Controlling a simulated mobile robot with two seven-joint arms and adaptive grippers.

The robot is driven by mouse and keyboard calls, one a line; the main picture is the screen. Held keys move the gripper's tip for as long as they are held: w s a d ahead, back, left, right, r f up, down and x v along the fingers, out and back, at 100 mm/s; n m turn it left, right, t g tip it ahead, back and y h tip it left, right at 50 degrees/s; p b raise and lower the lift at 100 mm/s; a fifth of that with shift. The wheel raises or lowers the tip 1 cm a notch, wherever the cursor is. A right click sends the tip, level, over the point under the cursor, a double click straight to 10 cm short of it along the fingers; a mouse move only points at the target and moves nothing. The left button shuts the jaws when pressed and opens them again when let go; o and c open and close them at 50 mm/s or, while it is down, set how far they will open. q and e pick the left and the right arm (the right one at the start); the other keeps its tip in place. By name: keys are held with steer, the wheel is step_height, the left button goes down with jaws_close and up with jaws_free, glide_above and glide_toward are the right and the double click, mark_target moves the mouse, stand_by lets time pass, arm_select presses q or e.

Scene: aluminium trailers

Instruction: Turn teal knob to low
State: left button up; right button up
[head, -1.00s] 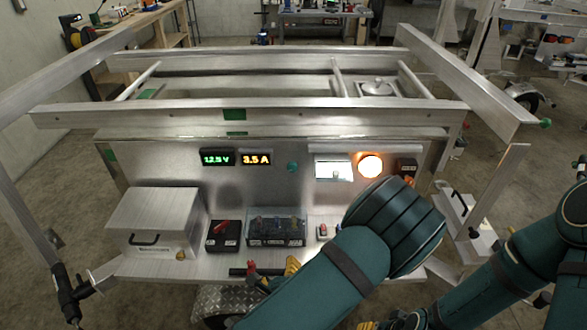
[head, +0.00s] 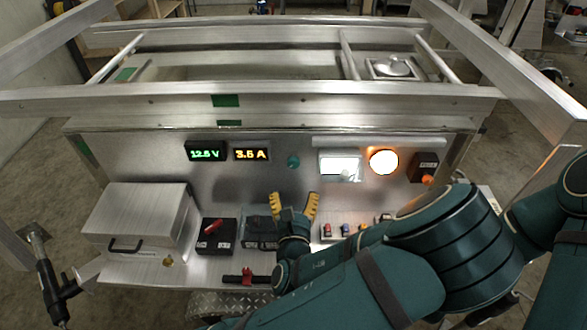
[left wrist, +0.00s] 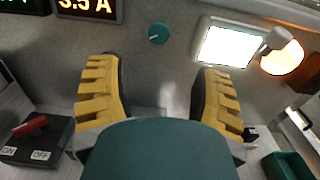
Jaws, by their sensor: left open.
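The teal knob (head: 293,162) is a small round dial on the grey metal panel, right of the amber display. In the left wrist view the knob (left wrist: 159,33) sits beyond and above the fingertips, roughly centred between them. Its marks are too small to read. My left gripper (head: 295,200) is open and empty, with yellow fingers pointing up toward the knob from just below it, apart from it. In the left wrist view my left gripper (left wrist: 160,75) shows both yellow fingers spread wide. My right gripper is not seen.
The green voltage display (head: 205,152) and amber current display (head: 252,152) are left of the knob. A lit white panel (head: 339,165) and glowing lamp (head: 384,162) are to its right. On the shelf below are a metal box (head: 142,215) and a black red-handled switch (head: 214,236).

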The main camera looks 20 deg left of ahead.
mark_target(293, 166)
arm_select(q)
steer(key=b+x, duration=0.3)
steer(key=x, duration=0.9)
steer(key=shift+a, duration=0.15)
steer(key=shift+f, duration=0.1)
jaws_close()
